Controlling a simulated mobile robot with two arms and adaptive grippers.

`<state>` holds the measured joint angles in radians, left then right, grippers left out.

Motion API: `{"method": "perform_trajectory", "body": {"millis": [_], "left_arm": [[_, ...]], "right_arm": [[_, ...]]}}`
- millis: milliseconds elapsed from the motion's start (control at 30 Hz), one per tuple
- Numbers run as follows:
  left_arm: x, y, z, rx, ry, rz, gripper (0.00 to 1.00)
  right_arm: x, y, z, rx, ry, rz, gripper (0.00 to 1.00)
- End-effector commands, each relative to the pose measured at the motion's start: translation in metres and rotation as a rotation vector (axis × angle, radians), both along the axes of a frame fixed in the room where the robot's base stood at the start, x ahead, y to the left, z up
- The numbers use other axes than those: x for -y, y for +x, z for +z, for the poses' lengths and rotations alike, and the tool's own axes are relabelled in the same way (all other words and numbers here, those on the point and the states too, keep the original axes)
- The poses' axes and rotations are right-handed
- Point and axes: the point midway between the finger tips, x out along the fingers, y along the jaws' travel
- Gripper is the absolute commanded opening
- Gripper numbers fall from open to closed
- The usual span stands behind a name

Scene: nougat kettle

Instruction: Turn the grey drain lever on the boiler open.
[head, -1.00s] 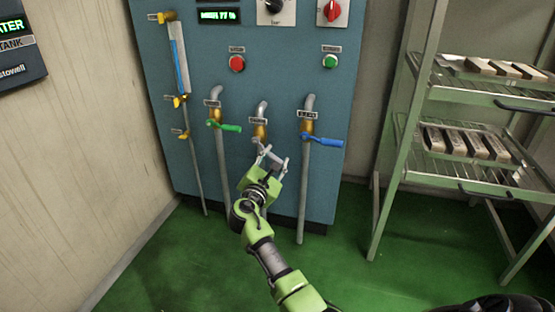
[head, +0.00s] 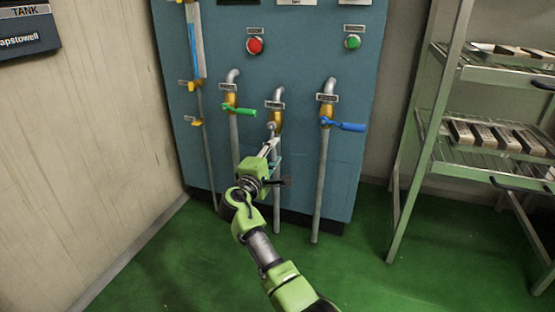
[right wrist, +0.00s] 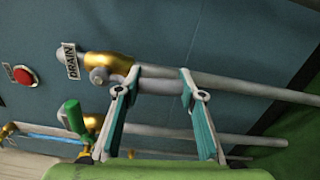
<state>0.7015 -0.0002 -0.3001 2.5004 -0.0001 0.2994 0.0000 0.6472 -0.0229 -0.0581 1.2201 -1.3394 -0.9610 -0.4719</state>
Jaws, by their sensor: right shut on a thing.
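The grey drain lever sits on the middle brass valve (head: 277,117) of the blue boiler (head: 300,167). In the right wrist view its round grey hub (right wrist: 98,77) shows on the brass body (right wrist: 108,63), beside the DRAIN label (right wrist: 69,60). My right gripper (head: 270,152) is at this valve, just below its brass body. In the right wrist view the fingers (right wrist: 157,92) stand apart in front of the drain pipe, shut on the lever. My left gripper is not in view.
A green lever (head: 240,111) is close on the left and a blue lever (head: 343,125) on the right, each on its own pipe. Red (head: 255,45) and green (head: 353,42) buttons are above. A rack (head: 440,150) with trays stands at the right. The green floor is clear.

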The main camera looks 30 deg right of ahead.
Motion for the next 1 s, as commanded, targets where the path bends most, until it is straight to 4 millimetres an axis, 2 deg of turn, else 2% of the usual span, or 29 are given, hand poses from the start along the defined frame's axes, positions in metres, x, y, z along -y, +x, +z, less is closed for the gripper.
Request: {"method": "perform_trajectory", "body": {"millis": [200, 800, 833, 900, 1000], "left_arm": [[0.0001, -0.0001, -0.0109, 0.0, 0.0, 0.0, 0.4], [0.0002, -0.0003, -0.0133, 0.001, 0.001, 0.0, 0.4], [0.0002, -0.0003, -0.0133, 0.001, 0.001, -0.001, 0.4], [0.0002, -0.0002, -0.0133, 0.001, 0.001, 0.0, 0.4], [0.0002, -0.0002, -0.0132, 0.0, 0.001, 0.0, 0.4]], "right_arm": [[-0.0039, 0.0042, -0.0035, 0.064, 0.059, -0.001, 0.0], [-0.0057, 0.006, -0.0028, 0.094, 0.087, -0.001, 0.0], [-0.0057, 0.006, -0.0028, 0.094, 0.087, -0.001, 0.39], [-0.0057, 0.006, -0.0026, 0.093, 0.086, -0.001, 0.54], [-0.0056, 0.0061, -0.0022, 0.093, 0.085, 0.0, 0.54]]}}
